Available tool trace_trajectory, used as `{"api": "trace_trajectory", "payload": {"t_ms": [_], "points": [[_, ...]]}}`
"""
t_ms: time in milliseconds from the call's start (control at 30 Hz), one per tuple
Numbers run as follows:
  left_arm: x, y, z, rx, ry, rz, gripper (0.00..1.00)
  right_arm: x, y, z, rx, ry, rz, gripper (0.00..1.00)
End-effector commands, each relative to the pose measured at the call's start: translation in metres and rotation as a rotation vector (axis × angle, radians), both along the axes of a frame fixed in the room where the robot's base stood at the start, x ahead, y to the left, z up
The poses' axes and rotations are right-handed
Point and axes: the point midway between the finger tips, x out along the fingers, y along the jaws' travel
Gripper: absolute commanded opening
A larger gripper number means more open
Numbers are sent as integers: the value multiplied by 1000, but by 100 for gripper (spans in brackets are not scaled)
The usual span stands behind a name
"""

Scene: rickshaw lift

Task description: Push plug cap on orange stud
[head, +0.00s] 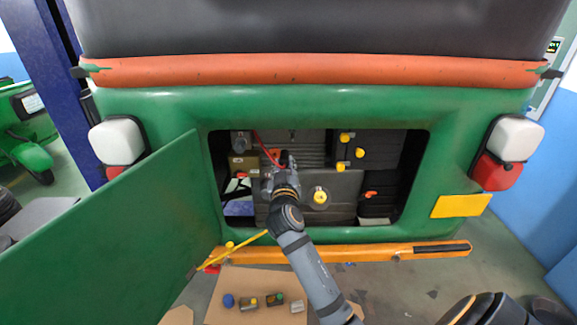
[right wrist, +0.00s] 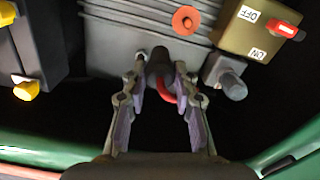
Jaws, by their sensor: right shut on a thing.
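My right gripper (head: 284,166) reaches into the open engine bay of the green rickshaw. In the right wrist view its two fingers (right wrist: 161,90) are closed on a dark plug cap (right wrist: 160,62) with a red lead at its side. The orange stud (right wrist: 186,20), a round disc with a hole in its middle, sits on the grey ribbed block. The cap is apart from the stud in the picture, below and left of it. In the head view the arm hides most of the cap. My left gripper is not in view.
A brown ON/OFF switch box (right wrist: 258,22) with a red lever is close to the stud. A grey knob (right wrist: 233,86) is beside the gripper. The bay has a green rim, with an open green door (head: 120,225) at left and an orange bumper (head: 350,253) below.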

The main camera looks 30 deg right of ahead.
Motion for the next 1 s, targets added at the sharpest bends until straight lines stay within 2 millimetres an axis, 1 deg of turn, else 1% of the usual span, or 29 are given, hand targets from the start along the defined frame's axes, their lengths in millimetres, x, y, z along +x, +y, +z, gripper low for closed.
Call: {"api": "trace_trajectory", "payload": {"t_ms": [33, 700, 833, 1000], "points": [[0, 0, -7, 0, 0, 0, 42, 1, 2, -6, 2, -1, 0, 1], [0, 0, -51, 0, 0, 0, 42, 7, 31, -42, 2, -1, 1, 1], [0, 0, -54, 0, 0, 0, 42, 7, 34, -44, -1, -1, 0, 1], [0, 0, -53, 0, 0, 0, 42, 8, 35, -43, -1, -1, 0, 1]]}}
